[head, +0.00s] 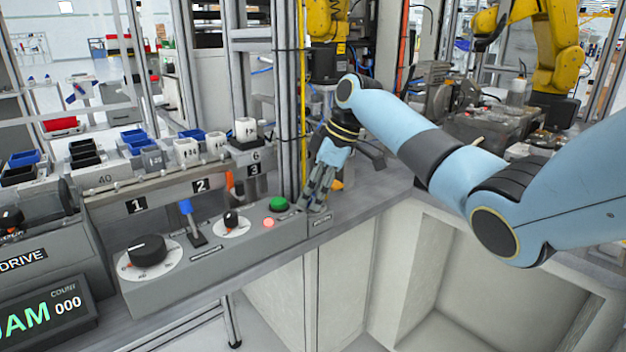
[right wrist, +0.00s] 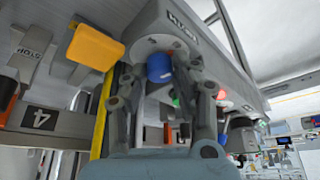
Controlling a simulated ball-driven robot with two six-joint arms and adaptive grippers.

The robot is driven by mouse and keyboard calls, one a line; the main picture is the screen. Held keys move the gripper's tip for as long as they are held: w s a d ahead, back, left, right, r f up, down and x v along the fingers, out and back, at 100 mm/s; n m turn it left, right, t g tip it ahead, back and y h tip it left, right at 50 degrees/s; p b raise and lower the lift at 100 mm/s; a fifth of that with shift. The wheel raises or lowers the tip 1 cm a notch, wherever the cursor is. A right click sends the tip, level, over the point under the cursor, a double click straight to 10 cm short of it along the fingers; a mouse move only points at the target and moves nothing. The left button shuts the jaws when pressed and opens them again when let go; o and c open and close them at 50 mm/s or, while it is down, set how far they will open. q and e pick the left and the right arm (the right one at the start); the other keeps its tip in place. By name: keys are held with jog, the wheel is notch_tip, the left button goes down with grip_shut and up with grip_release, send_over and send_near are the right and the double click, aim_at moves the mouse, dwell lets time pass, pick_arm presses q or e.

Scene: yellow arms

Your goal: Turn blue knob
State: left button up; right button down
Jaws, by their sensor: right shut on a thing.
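The blue knob (right wrist: 160,67) shows in the right wrist view, on a round plate on the grey panel. My right gripper's fingers (right wrist: 158,85) stand on both sides of it and are shut on it. In the head view my right gripper (head: 318,197) points down at the right end of the control panel (head: 225,262), beside the green button. There the gripper hides the blue knob. My left gripper is in neither view.
The panel also carries a large black knob (head: 148,250), a blue-tipped lever (head: 187,208), a small black dial knob (head: 231,219), a red light (head: 268,223) and a green button (head: 279,204). A yellow post (head: 292,120) stands close behind the gripper.

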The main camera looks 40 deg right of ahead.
jog(key=m+h+p, duration=0.1)
jog(key=m+p, duration=0.1)
jog(key=p, duration=0.1)
jog(key=m+t+h+p, duration=0.1)
jog(key=m+p, duration=0.2)
jog(key=p, duration=0.1)
jog(key=m+p, duration=0.2)
jog(key=p, duration=0.2)
jog(key=shift+a+r+m+h, duration=0.15)
jog(key=shift+r+m+h, duration=0.1)
jog(key=shift+m+h, duration=0.15)
jog(key=shift+f+m+t+h+p, duration=0.15)
jog(key=shift+m+t+h+p, duration=0.2)
jog(key=shift+m+p, duration=0.8)
jog(key=c, duration=1.1)
grip_release()
jog(key=shift+f, duration=0.1)
jog(key=shift+o, duration=0.2)
jog(key=shift+s, duration=0.1)
jog(key=v, duration=0.8)
